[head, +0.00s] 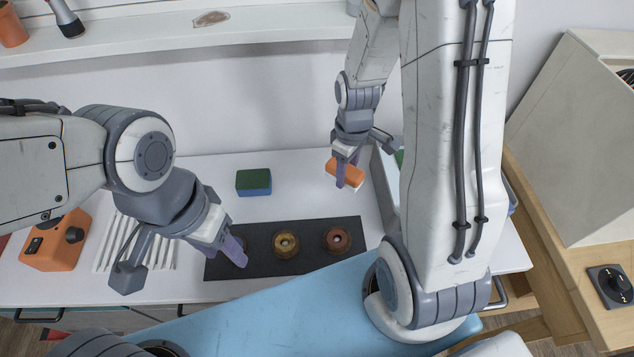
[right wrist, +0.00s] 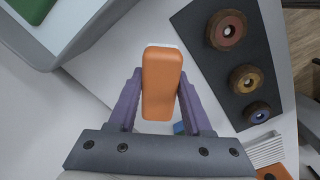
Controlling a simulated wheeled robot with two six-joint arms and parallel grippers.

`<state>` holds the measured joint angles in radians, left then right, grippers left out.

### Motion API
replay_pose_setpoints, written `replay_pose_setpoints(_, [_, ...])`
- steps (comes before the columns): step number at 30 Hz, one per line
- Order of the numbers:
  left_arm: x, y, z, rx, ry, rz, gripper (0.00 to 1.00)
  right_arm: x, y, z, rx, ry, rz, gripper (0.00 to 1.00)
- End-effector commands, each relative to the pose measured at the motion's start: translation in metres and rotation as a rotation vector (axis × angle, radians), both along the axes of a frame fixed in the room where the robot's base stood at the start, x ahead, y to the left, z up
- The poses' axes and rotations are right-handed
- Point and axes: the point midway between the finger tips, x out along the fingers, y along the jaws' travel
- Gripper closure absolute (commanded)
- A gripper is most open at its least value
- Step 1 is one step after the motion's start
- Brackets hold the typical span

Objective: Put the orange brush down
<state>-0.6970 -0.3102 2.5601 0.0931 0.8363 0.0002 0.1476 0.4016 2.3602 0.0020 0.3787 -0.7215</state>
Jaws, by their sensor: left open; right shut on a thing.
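The orange brush (head: 346,173) is between the purple fingers of my right gripper (head: 349,180), near the back right of the white table. It also shows in the right wrist view (right wrist: 162,83), where its orange back fills the gap between the fingers and a thin pale edge shows at its far end. My right gripper is shut on it. I cannot tell whether the brush touches the table (head: 300,190). My left gripper (head: 238,252) is open and empty over the left end of the dark mat (head: 310,265).
Wheels stand on the mat, a brass one (head: 286,244) and a reddish one (head: 337,240) among them. A green-and-blue sponge (head: 254,182) lies behind it. An orange box (head: 58,240) and white ribbed rack (head: 135,250) are left. Clear table lies between sponge and brush.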

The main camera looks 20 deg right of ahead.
Motion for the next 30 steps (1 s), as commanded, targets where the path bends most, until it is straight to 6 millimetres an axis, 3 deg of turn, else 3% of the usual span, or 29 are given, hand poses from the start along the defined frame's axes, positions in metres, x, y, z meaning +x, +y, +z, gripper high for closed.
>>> replay_pose_setpoints(7, [0.0,0.0,-0.011,0.0,0.0,-0.001,0.5,-0.023,-0.019,0.018,0.0,-0.001,0.278,1.0])
replay_pose_setpoints(11, [0.0,0.0,-0.009,0.0,0.0,-0.001,0.5,-0.02,-0.017,0.016,0.001,0.003,0.327,1.0])
replay_pose_setpoints(24, [0.0,0.0,0.012,0.0,0.0,0.001,0.5,0.059,0.028,-0.037,0.001,0.003,0.33,1.0])
replay_pose_setpoints(30, [0.0,0.0,0.015,0.0,0.0,0.001,0.5,0.074,0.036,-0.049,0.001,0.002,0.326,1.0])
